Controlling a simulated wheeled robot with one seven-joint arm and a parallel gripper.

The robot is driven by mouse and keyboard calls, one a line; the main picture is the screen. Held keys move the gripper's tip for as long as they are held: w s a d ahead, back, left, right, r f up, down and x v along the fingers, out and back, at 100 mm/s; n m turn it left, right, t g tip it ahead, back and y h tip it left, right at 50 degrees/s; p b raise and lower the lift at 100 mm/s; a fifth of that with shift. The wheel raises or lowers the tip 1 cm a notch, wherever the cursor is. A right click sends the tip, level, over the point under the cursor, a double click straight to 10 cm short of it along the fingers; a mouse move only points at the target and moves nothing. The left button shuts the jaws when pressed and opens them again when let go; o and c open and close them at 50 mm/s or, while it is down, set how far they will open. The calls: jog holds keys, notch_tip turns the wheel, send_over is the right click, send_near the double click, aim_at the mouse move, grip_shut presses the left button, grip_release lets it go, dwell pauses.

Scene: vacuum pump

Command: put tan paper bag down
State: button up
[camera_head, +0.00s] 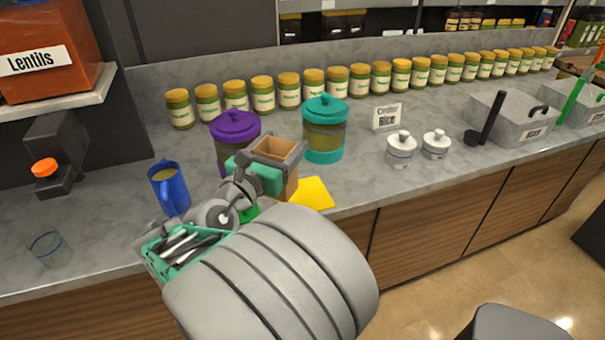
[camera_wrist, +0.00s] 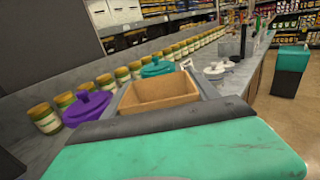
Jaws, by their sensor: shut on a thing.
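The tan paper bag (camera_head: 277,151) is upright and open at the top. My gripper (camera_head: 275,162) is shut on it, with a finger on each side near the rim. In the wrist view the bag (camera_wrist: 157,92) fills the space between the fingers and looks empty inside. The bag is over the grey counter (camera_head: 355,172), near its front edge. A yellow sheet (camera_head: 314,193) lies just right of the bag's lower part. My arm hides the bag's base, so I cannot tell whether it touches the counter.
A purple-lidded jar (camera_head: 233,128) and a teal-lidded jar (camera_head: 325,125) stand close behind the bag. A blue pitcher (camera_head: 170,189) and a glass (camera_head: 50,249) are to the left. White lidded pots (camera_head: 400,150) stand to the right.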

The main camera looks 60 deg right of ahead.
jog(key=d+f+b, duration=0.2)
jog(key=d+f, duration=1)
jog(key=shift+s+d+f, duration=0.15)
jog(key=shift+d+f, duration=0.1)
jog(key=shift+d, duration=0.1)
jog(key=shift+f, duration=0.2)
jog(key=o, duration=1.5)
